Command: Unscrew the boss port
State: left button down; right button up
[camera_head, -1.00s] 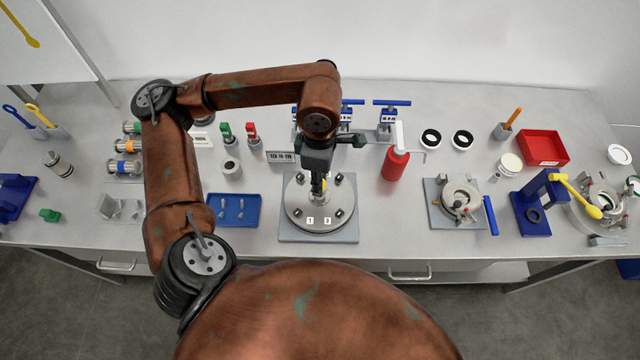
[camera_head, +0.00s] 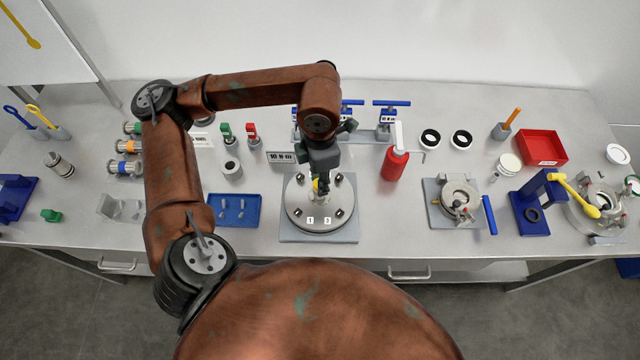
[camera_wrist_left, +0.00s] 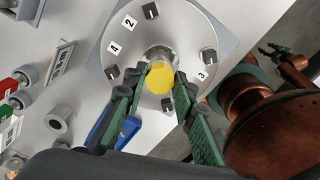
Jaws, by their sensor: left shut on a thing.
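The boss port (camera_wrist_left: 161,78) has a yellow top and stands at the centre of a round grey flange plate. In the left wrist view my left gripper (camera_wrist_left: 160,90) has its two green-padded fingers on either side of it, shut on the port. In the head view the left gripper (camera_head: 321,190) points down at the middle of the flange plate (camera_head: 304,222) and hides most of the port. Several dark square studs with number labels sit around the plate.
A blue tray (camera_head: 233,210) lies left of the plate. A red bottle (camera_head: 396,164) stands to its right, with a clamp fixture (camera_head: 457,197) farther right. Valves with blue handles (camera_head: 392,103) stand behind. The bench front before the plate is clear.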

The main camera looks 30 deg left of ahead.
pick_arm(q)
jog(key=c, duration=1.9)
grip_release()
